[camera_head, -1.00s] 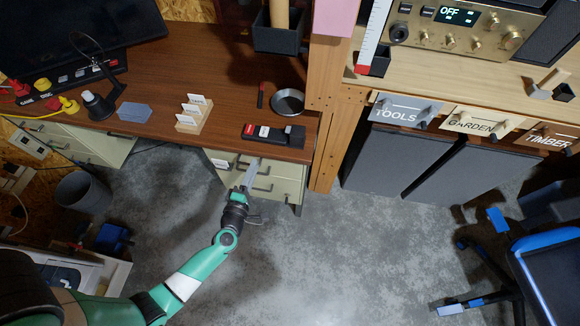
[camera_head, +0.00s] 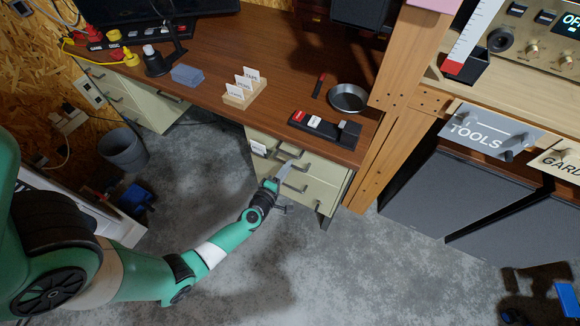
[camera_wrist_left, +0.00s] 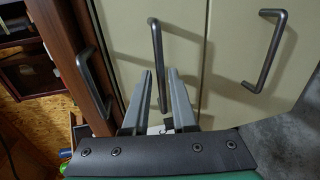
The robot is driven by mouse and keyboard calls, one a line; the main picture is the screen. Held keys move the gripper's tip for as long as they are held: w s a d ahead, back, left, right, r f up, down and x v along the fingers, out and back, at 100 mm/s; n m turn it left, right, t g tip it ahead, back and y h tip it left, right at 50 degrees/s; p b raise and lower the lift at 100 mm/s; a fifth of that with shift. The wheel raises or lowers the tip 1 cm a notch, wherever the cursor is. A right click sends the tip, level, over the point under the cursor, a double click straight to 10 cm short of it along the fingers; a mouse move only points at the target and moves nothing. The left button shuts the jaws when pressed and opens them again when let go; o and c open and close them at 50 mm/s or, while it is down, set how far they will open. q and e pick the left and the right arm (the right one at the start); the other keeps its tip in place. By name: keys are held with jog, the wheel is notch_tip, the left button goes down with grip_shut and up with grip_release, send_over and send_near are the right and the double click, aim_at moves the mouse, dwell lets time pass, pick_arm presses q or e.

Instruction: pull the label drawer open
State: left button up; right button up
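A pale cream drawer unit (camera_head: 322,192) stands under the right part of the brown desk, its drawers stacked and seemingly closed. A small white label (camera_head: 258,148) sits at the left of its front, near the top. My left gripper (camera_head: 282,172) is at this front. In the left wrist view, the open gripper (camera_wrist_left: 156,78) has its two fingers apart, with a dark bar handle (camera_wrist_left: 156,50) running between them. I cannot tell whether they touch it. Another handle (camera_wrist_left: 92,82) lies to the left, and a third (camera_wrist_left: 264,50) to the right.
On the desk stand a wooden card holder (camera_head: 242,94), a round metal dish (camera_head: 347,98) and a black tray (camera_head: 325,128). A wooden post (camera_head: 390,130) rises right of the drawers. A grey bin (camera_head: 122,150) stands at left. The floor before the drawers is clear.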

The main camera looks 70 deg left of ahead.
pick_arm(q)
jog(key=shift+x, duration=1.2)
grip_shut()
dwell(0.5)
